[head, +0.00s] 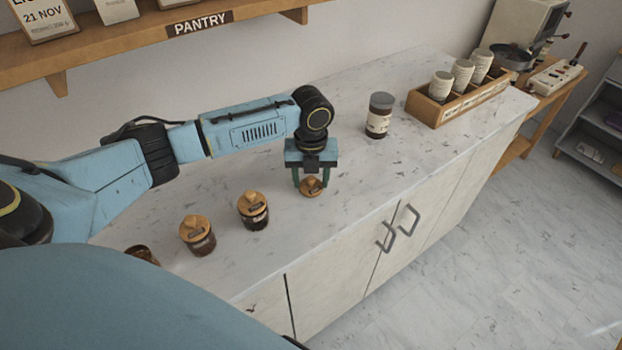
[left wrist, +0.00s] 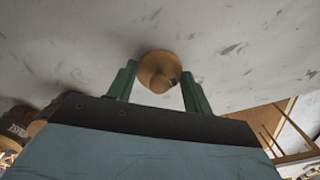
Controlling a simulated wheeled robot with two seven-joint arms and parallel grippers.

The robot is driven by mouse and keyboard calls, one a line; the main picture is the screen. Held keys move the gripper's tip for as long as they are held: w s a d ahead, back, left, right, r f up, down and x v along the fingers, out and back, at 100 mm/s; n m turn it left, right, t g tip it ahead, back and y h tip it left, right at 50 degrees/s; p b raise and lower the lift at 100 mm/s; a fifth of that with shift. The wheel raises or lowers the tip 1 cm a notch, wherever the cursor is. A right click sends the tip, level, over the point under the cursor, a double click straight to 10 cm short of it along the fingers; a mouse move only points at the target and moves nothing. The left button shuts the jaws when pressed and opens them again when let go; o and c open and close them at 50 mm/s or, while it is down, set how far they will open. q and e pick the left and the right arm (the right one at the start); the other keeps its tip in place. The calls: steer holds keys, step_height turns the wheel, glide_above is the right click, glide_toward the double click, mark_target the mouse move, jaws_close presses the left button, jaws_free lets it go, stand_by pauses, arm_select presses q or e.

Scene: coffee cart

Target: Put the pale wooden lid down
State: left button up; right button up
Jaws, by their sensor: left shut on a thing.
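The pale wooden lid (head: 312,188) is round with a small knob. My left gripper (head: 311,182) points down over the marble counter (head: 345,208) and is shut on the lid. The left wrist view shows the lid (left wrist: 158,70) between the two green fingers (left wrist: 160,85). It is at or just above the counter top; I cannot tell whether it touches. My right gripper is not in view.
Two jars with wooden lids, one (head: 253,211) nearer the gripper and one (head: 197,236) further left, stand on the counter. Another jar (head: 142,254) is partly hidden by my body. A dark-capped jar (head: 379,115) and a wooden cup box (head: 432,112) stand to the right. The counter's front edge is close.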

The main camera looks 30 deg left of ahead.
mark_target(311, 177)
arm_select(q)
steer(key=shift+f, duration=0.25)
steer(key=shift+f, duration=0.1)
steer(key=o, duration=0.9)
steer(key=shift+o, duration=0.2)
step_height(311, 177, up, 12)
steer(key=shift+p, duration=0.45)
